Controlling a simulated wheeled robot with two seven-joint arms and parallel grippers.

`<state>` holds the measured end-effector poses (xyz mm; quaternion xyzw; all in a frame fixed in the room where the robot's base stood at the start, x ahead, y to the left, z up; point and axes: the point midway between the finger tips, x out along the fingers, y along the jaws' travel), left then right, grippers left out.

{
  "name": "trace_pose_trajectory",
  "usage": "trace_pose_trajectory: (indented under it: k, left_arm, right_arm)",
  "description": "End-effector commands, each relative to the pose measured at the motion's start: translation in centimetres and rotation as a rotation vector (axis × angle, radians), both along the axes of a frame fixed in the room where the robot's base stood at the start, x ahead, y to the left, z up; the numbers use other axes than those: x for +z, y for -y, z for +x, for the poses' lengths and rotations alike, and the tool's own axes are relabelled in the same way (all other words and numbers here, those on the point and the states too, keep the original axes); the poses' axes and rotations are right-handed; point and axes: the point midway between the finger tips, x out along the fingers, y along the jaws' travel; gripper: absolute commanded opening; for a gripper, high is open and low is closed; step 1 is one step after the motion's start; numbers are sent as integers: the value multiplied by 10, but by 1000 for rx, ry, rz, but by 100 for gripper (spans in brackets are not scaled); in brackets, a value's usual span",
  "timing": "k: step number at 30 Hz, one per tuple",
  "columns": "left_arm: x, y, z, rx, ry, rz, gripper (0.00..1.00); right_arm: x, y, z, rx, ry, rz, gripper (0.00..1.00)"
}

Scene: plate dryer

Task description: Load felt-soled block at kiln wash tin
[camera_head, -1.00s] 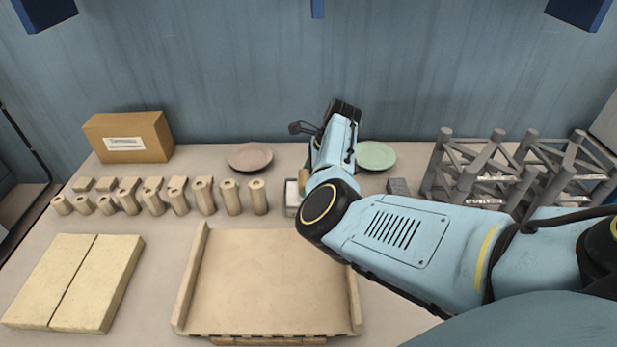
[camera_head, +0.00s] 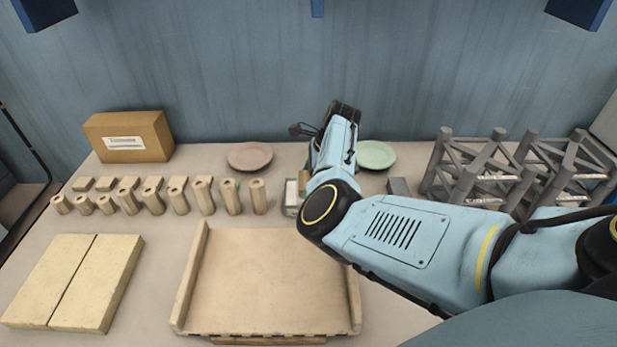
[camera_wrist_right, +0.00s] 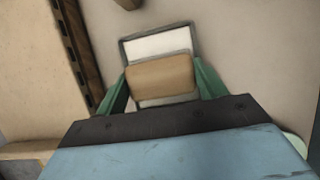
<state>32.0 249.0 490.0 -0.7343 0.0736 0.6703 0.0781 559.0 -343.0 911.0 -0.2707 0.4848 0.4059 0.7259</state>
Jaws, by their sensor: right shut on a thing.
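The tan block (camera_wrist_right: 160,77) is held between the green fingers of my right gripper (camera_wrist_right: 163,84) in the right wrist view. A sliver of the block (camera_head: 304,180) also shows in the head view beside my wrist. The kiln wash tin (camera_wrist_right: 128,52), a grey rectangular tin with white contents, lies behind the block in the wrist view, partly covered by it. In the head view the tin (camera_head: 290,208) stands just left of my forearm. I cannot tell whether the block touches the white contents. My left gripper is not in view.
A wide tan tray (camera_head: 270,280) lies in front. Several tan cylinders (camera_head: 205,196) stand left of the tin. A pink plate (camera_head: 250,156) and a green plate (camera_head: 376,155) lie at the back. A small grey block (camera_head: 398,187) and grey rack (camera_head: 480,165) are at right.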

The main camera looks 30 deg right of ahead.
Motion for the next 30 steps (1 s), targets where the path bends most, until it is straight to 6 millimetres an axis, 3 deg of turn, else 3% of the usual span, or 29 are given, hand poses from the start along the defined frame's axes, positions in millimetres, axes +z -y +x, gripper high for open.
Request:
trace_pose_trajectory:
  k: [30]
  left_arm:
    - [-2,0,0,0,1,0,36]
  right_arm:
    - [-7,0,0,0,-1,0,34]
